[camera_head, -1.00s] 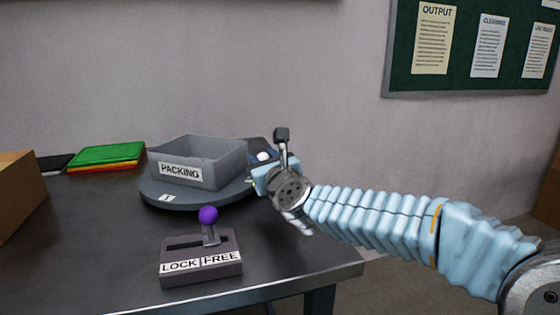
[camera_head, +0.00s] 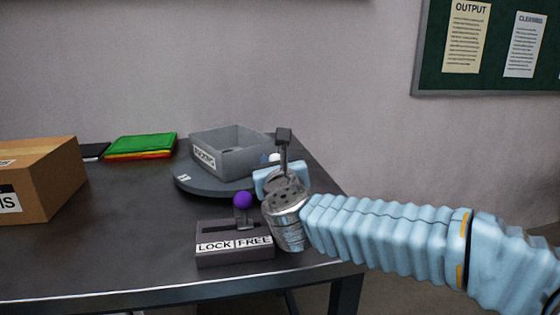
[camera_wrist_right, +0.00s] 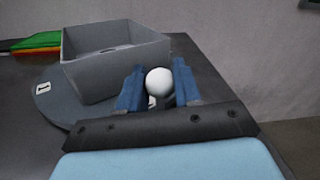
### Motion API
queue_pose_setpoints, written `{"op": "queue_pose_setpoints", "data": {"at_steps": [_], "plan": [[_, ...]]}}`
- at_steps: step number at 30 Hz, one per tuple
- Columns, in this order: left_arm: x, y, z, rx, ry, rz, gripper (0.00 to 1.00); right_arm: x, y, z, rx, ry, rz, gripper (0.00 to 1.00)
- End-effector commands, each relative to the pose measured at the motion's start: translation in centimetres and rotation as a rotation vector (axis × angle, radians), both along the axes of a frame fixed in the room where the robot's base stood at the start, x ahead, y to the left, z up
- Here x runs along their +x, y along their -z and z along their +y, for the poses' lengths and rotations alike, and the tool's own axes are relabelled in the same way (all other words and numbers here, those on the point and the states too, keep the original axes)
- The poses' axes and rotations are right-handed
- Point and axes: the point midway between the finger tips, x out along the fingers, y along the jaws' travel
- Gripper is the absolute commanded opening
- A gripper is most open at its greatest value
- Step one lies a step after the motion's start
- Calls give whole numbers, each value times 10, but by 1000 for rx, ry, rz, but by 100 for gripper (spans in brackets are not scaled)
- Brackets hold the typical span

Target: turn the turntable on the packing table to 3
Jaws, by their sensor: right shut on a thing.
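The round grey turntable (camera_head: 205,187) sits on the dark packing table and carries a grey bin (camera_head: 250,163) labelled PACKING. The bin's label faces front left. A plate marked 1 (camera_head: 183,178) is at the turntable's left rim; it also shows in the right wrist view (camera_wrist_right: 43,88). My right gripper (camera_head: 270,168) is at the turntable's right side, its blue fingers shut around a white knob (camera_wrist_right: 158,82). The turntable's right rim is partly hidden by my gripper. My left gripper is not in view.
A lever box (camera_head: 222,257) marked LOCK and FREE stands in front, its purple-knobbed lever (camera_head: 243,200) on the FREE side, close to my right wrist. A cardboard box (camera_head: 50,180) stands at left. Green, yellow and red folders (camera_head: 140,147) lie behind.

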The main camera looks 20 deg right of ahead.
Motion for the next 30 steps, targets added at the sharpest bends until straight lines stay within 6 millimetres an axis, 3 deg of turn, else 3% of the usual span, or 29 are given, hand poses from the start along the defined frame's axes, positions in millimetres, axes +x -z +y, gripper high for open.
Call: {"op": "queue_pose_setpoints", "data": {"at_steps": [21,22,26,30], "plan": [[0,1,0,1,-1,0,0,0,-1,8,-2,-11,-2,0],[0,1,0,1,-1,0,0,0,-1,8,-2,-10,-2,35],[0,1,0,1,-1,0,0,0,-1,7,-1,-7,-1,55],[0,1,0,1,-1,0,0,0,-1,6,0,-5,-1,57]]}}
